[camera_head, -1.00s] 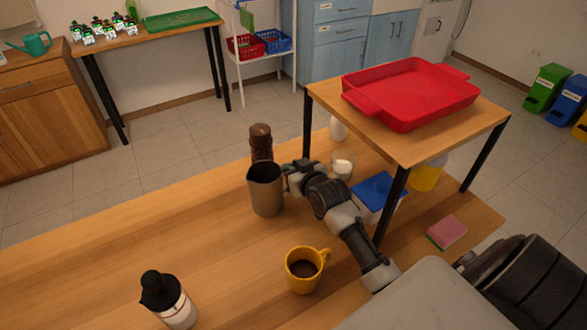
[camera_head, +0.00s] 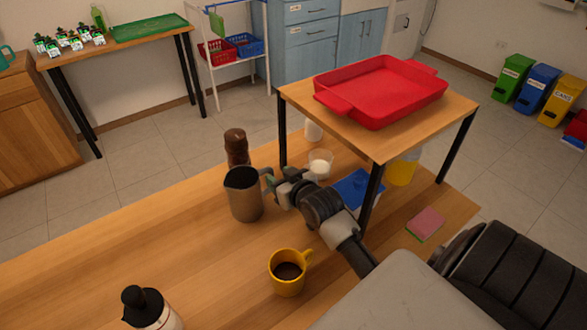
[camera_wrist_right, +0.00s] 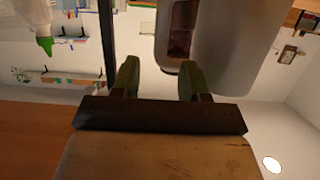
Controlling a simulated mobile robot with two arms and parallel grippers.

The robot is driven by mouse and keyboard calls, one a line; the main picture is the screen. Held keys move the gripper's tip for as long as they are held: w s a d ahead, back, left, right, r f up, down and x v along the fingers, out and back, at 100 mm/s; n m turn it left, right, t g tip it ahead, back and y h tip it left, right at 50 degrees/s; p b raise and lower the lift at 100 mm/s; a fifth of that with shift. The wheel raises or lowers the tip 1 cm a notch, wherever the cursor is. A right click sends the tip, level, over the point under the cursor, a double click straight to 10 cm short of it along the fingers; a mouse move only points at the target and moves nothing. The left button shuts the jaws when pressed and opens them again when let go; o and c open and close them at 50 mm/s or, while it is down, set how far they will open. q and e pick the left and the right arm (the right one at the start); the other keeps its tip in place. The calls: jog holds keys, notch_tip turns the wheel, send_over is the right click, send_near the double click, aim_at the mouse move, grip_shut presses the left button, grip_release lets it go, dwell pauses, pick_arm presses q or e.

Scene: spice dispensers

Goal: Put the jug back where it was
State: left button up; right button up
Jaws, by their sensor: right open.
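The grey metal jug (camera_head: 244,200) stands upright on the wooden table in the head view, its handle toward the right. My right gripper (camera_head: 275,186) is open at the handle side, just right of the jug. In the right wrist view the jug (camera_wrist_right: 232,40) fills the upper middle and its handle (camera_wrist_right: 178,42) lies just beyond the open fingers (camera_wrist_right: 158,80). The space directly between the fingertips looks empty. My left gripper is not in view.
A dark brown grinder (camera_head: 237,148) stands close behind the jug. A yellow mug (camera_head: 287,281) of dark liquid is in front. A glass (camera_head: 320,168) and a small raised stand (camera_head: 385,151) bearing a red tray (camera_head: 372,95) are to the right.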

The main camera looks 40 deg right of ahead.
jog(key=v, duration=0.7)
